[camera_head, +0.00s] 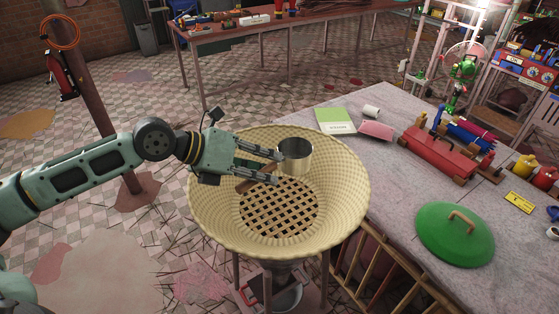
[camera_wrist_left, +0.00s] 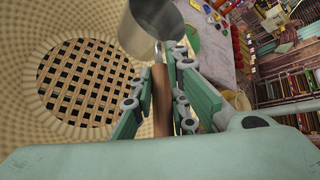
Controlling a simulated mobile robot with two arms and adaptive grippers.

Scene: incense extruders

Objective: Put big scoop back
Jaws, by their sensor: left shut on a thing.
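The big scoop (camera_head: 296,157) is a metal cup with a brown wooden handle (camera_wrist_left: 160,95). My left gripper (camera_head: 279,166) is shut on the scoop's handle and holds it over the wide woven basket (camera_head: 345,205). In the left wrist view the scoop's metal cup (camera_wrist_left: 148,28) is beyond the fingertips (camera_wrist_left: 165,62), with the handle running back between the fingers. I cannot tell whether the scoop touches the basket. The basket has a dark lattice bottom and stands on legs beside the table. My right gripper is out of view.
The grey table (camera_head: 385,190) at the right holds a green lid (camera_head: 455,235), a red toolbox (camera_head: 438,153), a green and white booklet (camera_head: 335,121), a pink cloth (camera_head: 376,131) and a white roll (camera_head: 371,111). A pole (camera_head: 95,100) stands at the left.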

